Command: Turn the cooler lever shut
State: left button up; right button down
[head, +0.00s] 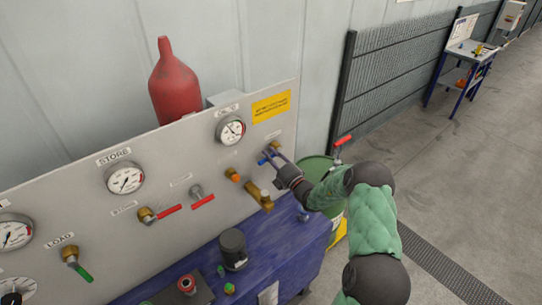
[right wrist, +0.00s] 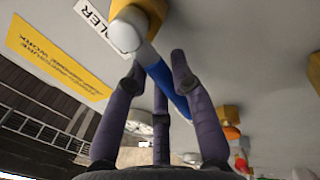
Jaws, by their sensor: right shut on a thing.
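The cooler lever is a blue handle (head: 262,161) on a brass valve (head: 276,145), at the right end of the grey panel. My right gripper (head: 271,154) reaches it from the right and is shut on the lever. In the right wrist view, the blue lever (right wrist: 172,92) slants down and right from the brass valve body (right wrist: 140,18), between the fingers of my gripper (right wrist: 160,68). A white label (right wrist: 103,28) ending in "LER" is beside the valve. The fingers hide part of the lever. My left gripper is not in view.
The panel (head: 90,200) also carries several gauges and red-handled valves (head: 160,213), a green-handled valve (head: 78,265) and a brass spout (head: 262,198). A red bottle (head: 173,85) stands behind it. A blue bench (head: 275,240) with a dark cylinder (head: 233,248) is below; a green drum (head: 318,168) is right.

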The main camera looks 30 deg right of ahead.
dwell(0.3)
jog(key=c, duration=1.1)
grip_release()
jog(key=shift+c, duration=0.2)
jog(key=shift+o, duration=0.6)
jog(key=shift+r, duration=0.15)
jog(key=shift+d, duration=0.1)
jog(key=shift+d, duration=0.1)
jog(key=shift+s, duration=0.25)
jog(key=v, duration=1.1)
jog(key=shift+s+f, duration=0.25)
jog(key=shift+d, duration=0.1)
